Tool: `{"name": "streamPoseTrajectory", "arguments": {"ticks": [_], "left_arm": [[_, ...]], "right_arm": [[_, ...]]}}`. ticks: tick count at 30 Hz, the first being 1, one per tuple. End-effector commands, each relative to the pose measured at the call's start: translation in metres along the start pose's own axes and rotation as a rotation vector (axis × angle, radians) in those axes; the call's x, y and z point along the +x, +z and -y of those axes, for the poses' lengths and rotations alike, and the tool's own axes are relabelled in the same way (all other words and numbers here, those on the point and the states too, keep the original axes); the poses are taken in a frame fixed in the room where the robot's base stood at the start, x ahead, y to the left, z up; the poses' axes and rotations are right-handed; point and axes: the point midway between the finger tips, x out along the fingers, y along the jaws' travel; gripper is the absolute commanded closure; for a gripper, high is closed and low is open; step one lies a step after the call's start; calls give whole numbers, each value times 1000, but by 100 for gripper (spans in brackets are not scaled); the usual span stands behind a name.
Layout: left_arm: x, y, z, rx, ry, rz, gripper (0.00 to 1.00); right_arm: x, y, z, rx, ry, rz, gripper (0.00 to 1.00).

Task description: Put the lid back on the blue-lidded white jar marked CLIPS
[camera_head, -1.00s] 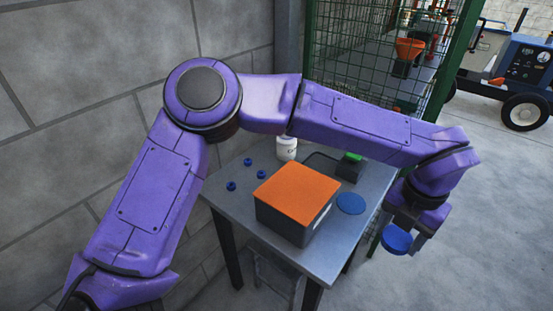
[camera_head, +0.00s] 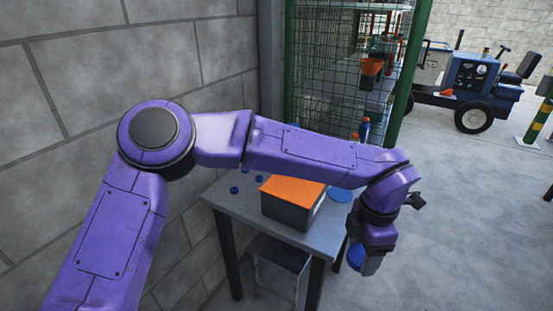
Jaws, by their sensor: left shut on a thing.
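My left gripper (camera_head: 364,263) hangs off the table's right side, past its edge. It is shut on a round blue lid (camera_head: 354,257), which is tilted and partly covered by the gripper. The white jar does not show now; my purple left forearm crosses the view over the back of the table. My right gripper is not in view.
A grey table (camera_head: 285,238) carries a dark box with an orange top (camera_head: 292,190), a flat blue disc (camera_head: 341,195) and small blue knobs (camera_head: 234,190). A bottle (camera_head: 364,130) stands behind my forearm. A green mesh cage (camera_head: 330,90) is behind; open floor lies right.

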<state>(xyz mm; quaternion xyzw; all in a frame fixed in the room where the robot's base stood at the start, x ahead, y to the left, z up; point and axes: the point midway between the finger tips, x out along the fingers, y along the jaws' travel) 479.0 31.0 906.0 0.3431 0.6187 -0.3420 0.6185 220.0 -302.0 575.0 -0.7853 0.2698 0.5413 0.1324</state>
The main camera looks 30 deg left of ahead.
Motion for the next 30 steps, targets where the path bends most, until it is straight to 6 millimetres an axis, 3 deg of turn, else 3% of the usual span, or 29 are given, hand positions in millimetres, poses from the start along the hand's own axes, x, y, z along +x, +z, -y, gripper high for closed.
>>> {"name": "streamPoseTrajectory", "arguments": {"ticks": [5, 11, 18, 21, 25, 30], "left_arm": [[5, -7, -8, 296, 0, 2, 65], [15, -23, -25, 806, 1, 1, 65], [41, -69, -60, 1641, 0, 1, 65], [54, -93, -74, 1908, 0, 4, 65], [70, -124, -87, 2107, 0, 8, 65], [78, -140, -92, 2134, 1, 6, 65]], "right_arm": [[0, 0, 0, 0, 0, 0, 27], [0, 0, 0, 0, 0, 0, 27], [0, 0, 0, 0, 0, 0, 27], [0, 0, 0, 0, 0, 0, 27], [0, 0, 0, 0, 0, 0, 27], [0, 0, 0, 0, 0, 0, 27]]}}
